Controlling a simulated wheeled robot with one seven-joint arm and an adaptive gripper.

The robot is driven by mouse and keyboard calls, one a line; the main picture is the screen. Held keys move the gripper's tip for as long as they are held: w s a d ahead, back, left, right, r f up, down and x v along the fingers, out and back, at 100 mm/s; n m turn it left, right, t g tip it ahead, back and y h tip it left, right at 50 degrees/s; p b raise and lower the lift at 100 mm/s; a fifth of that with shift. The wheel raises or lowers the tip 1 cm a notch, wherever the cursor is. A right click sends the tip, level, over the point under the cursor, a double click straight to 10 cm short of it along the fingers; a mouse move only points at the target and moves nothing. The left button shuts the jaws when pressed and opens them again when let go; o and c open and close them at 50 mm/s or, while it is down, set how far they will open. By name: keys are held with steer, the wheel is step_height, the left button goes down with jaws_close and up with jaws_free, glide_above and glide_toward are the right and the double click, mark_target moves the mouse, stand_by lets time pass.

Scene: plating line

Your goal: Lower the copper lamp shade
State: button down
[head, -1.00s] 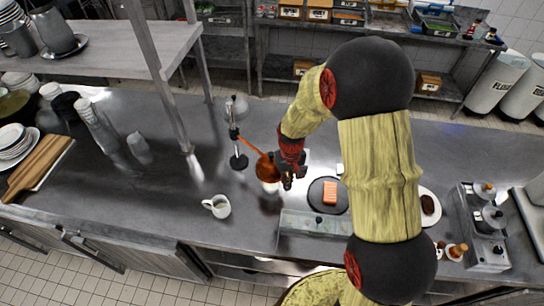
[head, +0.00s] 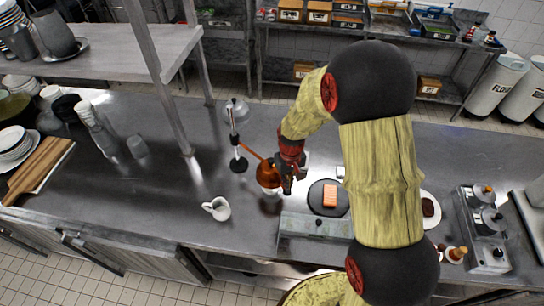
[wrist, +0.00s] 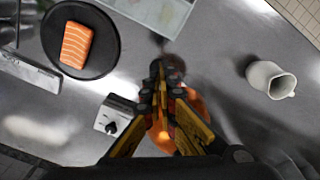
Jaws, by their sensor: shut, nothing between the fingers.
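The copper lamp shade (head: 267,175) hangs at the end of an orange arm from a lamp stand (head: 238,164) with a black base and a silvery upper part. A pale item, mostly hidden, shows under the shade. My gripper (head: 288,187) is at the right side of the shade, very close to it; I cannot tell whether they touch. In the wrist view my gripper (wrist: 158,75) has its fingers together with nothing between them. Parts of the copper shade (wrist: 193,103) show behind and beside the fingers, which hide much of it.
A white jug (head: 218,208) stands left of the shade, near the counter's front. A black round plate (head: 316,199) with a salmon piece (head: 330,195) lies right of my gripper. A metal shelf post (head: 168,100) rises behind left. The counter between jug and post is clear.

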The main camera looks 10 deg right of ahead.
step_height(320, 180, up, 7)
steer(key=p, duration=0.3)
steer(key=shift+f+p, duration=0.2)
steer(key=shift+p, duration=0.15)
stand_by(0.4)
steer(key=s+r+t+b, duration=0.2)
steer(key=s+b, duration=0.8)
steer(key=b, duration=0.2)
steer(key=s+r+m+t+b, duration=0.1)
steer(key=s+r+t+b, duration=0.2)
steer(key=s+b, duration=0.8)
steer(key=shift+s+r+t+b, duration=0.25)
steer(key=shift+r+t+b, duration=0.05)
steer(key=shift+b, duration=0.1)
steer(key=c, duration=2.5)
jaws_free()
steer(key=shift+c, duration=0.2)
